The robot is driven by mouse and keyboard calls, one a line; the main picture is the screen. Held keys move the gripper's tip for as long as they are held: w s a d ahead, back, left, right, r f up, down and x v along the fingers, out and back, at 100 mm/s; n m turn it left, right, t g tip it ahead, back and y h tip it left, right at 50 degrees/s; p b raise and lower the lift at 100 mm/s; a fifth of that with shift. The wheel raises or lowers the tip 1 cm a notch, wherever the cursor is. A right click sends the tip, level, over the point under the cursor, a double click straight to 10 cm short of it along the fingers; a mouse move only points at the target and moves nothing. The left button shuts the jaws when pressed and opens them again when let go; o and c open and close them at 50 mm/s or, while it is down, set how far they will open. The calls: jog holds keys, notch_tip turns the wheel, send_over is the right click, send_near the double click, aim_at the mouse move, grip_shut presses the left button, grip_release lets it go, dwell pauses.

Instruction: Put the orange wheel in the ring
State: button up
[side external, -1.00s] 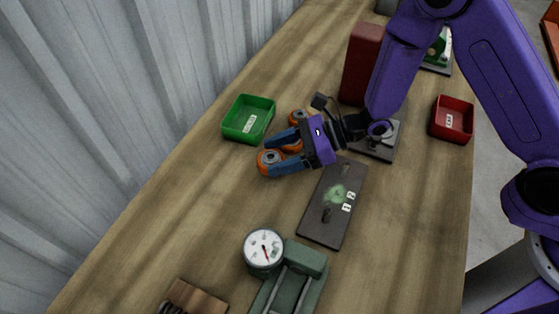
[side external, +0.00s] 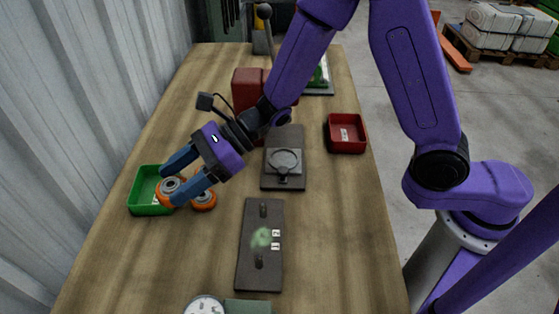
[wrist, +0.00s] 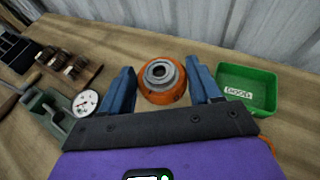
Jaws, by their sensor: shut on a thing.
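An orange wheel with a grey metal hub (wrist: 161,76) sits between the blue fingers of my gripper (wrist: 163,88) in the wrist view. In the side view my gripper (side external: 182,178) is shut on this wheel (side external: 170,192), which overlaps the green tray's near right corner in the picture. Its height above the table is hard to tell. A second orange wheel (side external: 204,201) is just right of the fingers. The grey round ring (side external: 284,161) is on a dark plate (side external: 283,136), to the right of my gripper. The ring is not visible in the wrist view.
A green tray (side external: 148,209), labelled GOOD in the wrist view (wrist: 247,103), is at the left. A red tray (side external: 346,147) and a red block (side external: 246,91) stand around the ring plate. A dark plate with pegs (side external: 260,277) lies nearer. A dial gauge (wrist: 86,101) shows in the wrist view.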

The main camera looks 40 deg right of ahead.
notch_tip(320, 180, up, 6)
jog(key=shift+f, duration=0.25)
jog(key=w+d, duration=0.2)
jog(key=d, duration=0.5)
jog(key=w+d, duration=0.3)
jog(key=d, duration=0.4)
jog(key=s+d+f, duration=0.1)
jog(key=s+d, duration=0.1)
jog(key=d, duration=0.9)
jog(key=s+d, duration=0.2)
jog(key=d, duration=0.8)
jog(key=s+d+r, duration=0.1)
jog(key=s+d, duration=1.6)
jog(key=s, duration=0.4)
send_over(289, 158)
jog(key=s+d, duration=0.3)
notch_tip(289, 158, down, 17)
jog(key=shift+w+f, duration=0.1)
jog(key=w+a, duration=0.2)
jog(key=shift+w+a+f, duration=0.35)
jog(key=shift+w+a, duration=0.05)
jog(key=shift+f, duration=0.35)
jog(key=shift+f, duration=0.15)
